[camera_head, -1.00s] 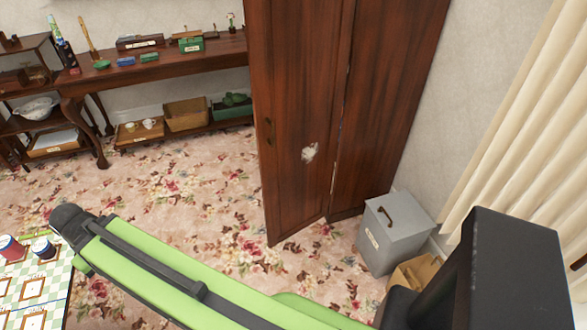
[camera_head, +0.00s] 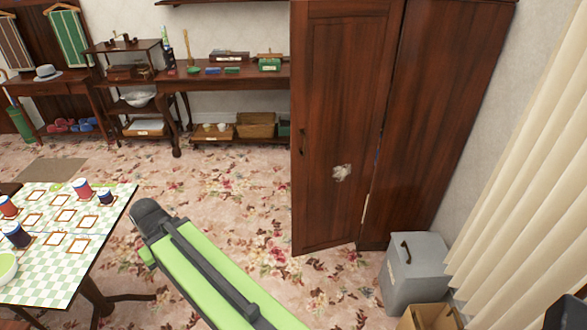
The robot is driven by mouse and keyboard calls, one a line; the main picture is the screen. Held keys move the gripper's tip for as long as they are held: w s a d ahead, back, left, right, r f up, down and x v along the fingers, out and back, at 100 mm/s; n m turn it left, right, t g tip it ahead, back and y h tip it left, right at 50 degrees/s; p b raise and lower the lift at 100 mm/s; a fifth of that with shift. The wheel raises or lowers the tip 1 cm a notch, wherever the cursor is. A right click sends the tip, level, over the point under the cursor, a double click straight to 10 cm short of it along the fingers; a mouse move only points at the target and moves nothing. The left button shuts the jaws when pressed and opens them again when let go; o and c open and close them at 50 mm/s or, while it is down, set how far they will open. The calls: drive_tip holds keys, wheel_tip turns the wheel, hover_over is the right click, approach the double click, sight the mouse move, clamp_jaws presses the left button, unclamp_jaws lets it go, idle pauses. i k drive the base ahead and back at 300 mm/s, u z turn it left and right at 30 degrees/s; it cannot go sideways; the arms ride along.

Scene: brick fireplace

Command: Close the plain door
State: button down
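A tall dark wooden wardrobe (camera_head: 447,110) stands right of centre against the wall. Its door (camera_head: 340,95) has a handle (camera_head: 302,140) near the left edge and a pale patch in its lower half. The door stands open, angled out from the wardrobe, with a narrow gap along its right side. I cannot tell whether this is the plain door. My green and dark grey arm reaches up from the bottom centre, left of the door and apart from it in the picture. My gripper is not in view.
A grey box (camera_head: 413,275) and an open cardboard box (camera_head: 432,318) stand on the floor right of the door. A checkered table (camera_head: 70,272) with cups is at the left. Side tables (camera_head: 240,76) line the back wall. Flowered carpet before the door is clear.

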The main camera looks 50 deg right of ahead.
sight(342, 53)
drive_tip(key=u, duration=0.25)
drive_tip(key=i, duration=1)
